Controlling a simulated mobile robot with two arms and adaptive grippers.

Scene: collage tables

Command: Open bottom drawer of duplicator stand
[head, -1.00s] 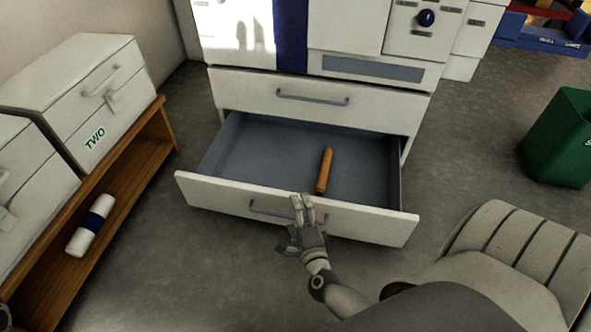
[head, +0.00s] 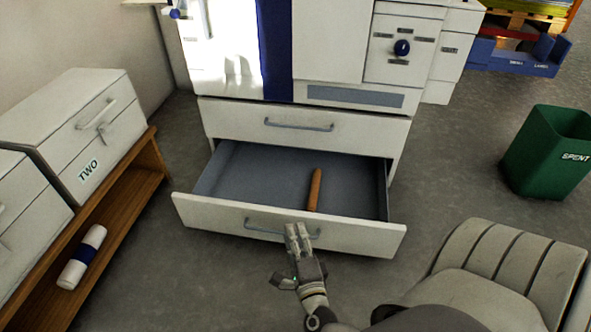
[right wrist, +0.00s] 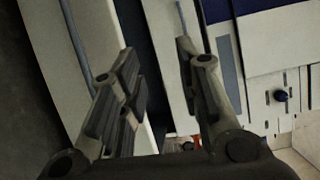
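The duplicator stand (head: 228,119) is at the centre of the head view. Its bottom drawer (head: 360,238) is pulled well out, showing a grey interior with an orange-brown cylinder (head: 315,190) inside. The bottom drawer's handle (head: 262,232) is on its front; its right part is partly covered by my right gripper (head: 298,232). In the right wrist view my right gripper (right wrist: 163,85) is open with its fingers apart and nothing held between them. The bottom handle (right wrist: 78,40) runs outside the left finger there. My left gripper is not in view.
The top drawer (head: 340,130) of the stand is shut. A low wooden shelf (head: 150,165) with white boxes and a white-and-blue roll (head: 82,257) stands at left. A green bin (head: 540,150) is at right. A ribbed beige seat-like object (head: 490,270) is at lower right.

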